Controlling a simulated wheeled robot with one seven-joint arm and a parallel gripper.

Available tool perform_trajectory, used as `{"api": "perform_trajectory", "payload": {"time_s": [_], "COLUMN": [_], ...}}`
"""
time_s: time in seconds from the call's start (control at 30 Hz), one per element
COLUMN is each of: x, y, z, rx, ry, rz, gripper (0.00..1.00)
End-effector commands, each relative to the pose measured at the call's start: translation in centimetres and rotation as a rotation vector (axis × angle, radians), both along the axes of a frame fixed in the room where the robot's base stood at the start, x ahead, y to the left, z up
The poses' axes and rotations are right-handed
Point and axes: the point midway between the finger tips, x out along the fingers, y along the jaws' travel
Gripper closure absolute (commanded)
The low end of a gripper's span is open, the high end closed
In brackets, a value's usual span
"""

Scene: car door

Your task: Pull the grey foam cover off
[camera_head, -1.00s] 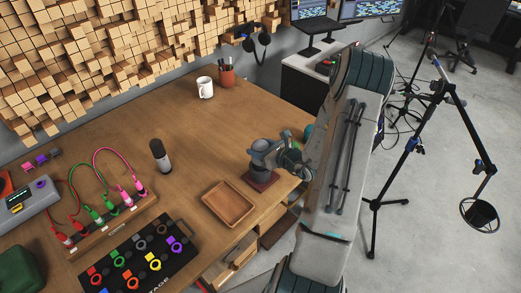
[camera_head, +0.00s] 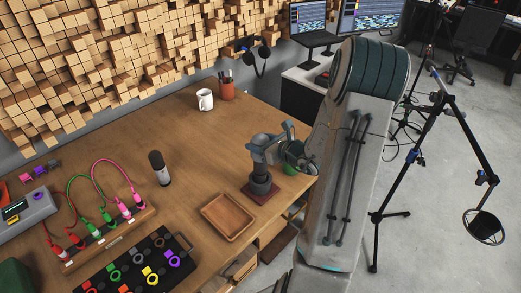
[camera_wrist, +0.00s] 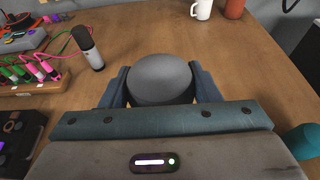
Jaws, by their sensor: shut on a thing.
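The grey foam cover (camera_wrist: 160,78) is a rounded, dark grey ball between the two blue-grey fingers of my gripper (camera_wrist: 160,90) in the wrist view. The fingers press on its left and right sides. In the head view my gripper (camera_head: 261,152) is over a dark upright microphone stand (camera_head: 261,186) on a dark red square base (camera_head: 262,196). The fingers hide much of the cover there. I cannot tell whether the cover still touches the microphone beneath it.
A wooden tray (camera_head: 228,217) lies just in front of the base.

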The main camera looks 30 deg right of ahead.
Motion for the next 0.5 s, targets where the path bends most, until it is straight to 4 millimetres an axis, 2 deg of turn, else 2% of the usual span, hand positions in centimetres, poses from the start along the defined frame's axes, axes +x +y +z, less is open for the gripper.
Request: {"api": "perform_trajectory", "payload": {"time_s": [0.5], "x": [0.0], "y": [0.0], "z": [3.1], "rx": [0.0], "ry": [0.001], "rz": [0.0], "gripper": [0.65]}}
